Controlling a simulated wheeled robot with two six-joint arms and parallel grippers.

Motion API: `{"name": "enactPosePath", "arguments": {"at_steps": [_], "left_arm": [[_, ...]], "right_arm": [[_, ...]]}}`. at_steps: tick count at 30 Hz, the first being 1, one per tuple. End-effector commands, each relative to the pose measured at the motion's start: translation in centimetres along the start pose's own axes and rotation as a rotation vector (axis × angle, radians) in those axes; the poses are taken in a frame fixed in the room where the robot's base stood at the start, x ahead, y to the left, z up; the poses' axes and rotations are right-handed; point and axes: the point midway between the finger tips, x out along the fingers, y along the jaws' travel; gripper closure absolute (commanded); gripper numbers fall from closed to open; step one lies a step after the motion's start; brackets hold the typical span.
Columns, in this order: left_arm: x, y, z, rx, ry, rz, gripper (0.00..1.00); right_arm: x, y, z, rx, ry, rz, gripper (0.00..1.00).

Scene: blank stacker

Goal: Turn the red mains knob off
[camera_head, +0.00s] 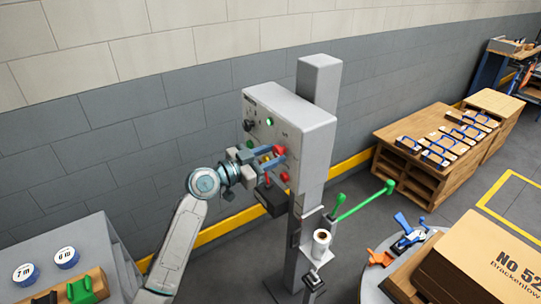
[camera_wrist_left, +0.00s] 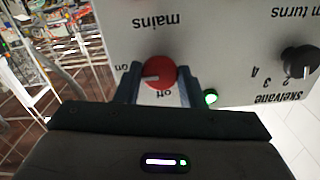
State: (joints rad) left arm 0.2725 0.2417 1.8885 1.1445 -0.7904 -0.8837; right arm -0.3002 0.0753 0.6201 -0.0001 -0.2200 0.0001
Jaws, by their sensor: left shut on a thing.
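The red mains knob (camera_wrist_left: 158,73) is on the grey control panel (camera_wrist_left: 220,30), which appears upside down in the left wrist view. My left gripper (camera_wrist_left: 158,88) is shut on the knob, one finger on each side. A pale mark on the knob points left, towards the "on" label (camera_wrist_left: 121,67). The "off" label (camera_wrist_left: 164,93) is just below the knob in this view. In the head view my left gripper (camera_head: 268,157) reaches the front of the panel box, and the knob (camera_head: 279,150) is partly hidden by the fingers. My right gripper is not in view.
A green lamp (camera_wrist_left: 210,97) glows beside the knob. A black numbered knob (camera_wrist_left: 298,61) is on the same panel. A paper roll (camera_head: 321,243) and a green-handled lever (camera_head: 365,203) are by the post.

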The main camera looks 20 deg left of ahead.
Motion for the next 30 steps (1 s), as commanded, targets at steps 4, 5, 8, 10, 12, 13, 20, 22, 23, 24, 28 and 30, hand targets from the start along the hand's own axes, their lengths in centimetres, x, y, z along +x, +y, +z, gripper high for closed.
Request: {"name": "enactPosePath", "arguments": {"at_steps": [4,5,8,10,12,13,20,22,23,24,28,30], "left_arm": [[0.0,0.01,0.02,-0.024,0.0,0.0,0.87],[0.0,0.01,0.02,-0.032,0.0,0.001,0.87],[0.0,0.02,0.03,-0.075,0.0,0.001,0.87],[0.01,0.02,0.04,-0.116,0.0,0.001,0.87],[0.01,0.02,0.03,-0.165,0.0,0.001,0.87],[0.01,0.02,0.02,-0.188,0.0,0.001,0.87],[0.02,0.03,-0.08,-0.399,0.0,0.001,0.87],[0.02,0.04,-0.12,-0.466,0.0,0.001,0.87],[0.02,0.04,-0.13,-0.495,0.0,0.001,0.87],[0.02,0.04,-0.15,-0.533,0.0,0.001,0.87],[0.02,0.06,-0.22,-0.658,0.0,0.002,0.87],[0.03,0.06,-0.26,-0.725,0.0,0.002,0.87]], "right_arm": [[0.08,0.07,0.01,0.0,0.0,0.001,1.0],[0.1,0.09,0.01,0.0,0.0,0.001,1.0],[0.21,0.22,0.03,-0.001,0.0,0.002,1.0],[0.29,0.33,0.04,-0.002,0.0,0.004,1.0],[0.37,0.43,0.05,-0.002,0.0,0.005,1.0],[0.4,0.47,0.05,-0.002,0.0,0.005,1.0],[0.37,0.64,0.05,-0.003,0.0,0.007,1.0],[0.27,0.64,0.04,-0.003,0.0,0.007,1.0],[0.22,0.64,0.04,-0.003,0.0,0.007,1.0],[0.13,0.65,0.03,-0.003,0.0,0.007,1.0],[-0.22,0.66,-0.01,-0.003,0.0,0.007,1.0],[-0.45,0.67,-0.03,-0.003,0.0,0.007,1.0]]}}
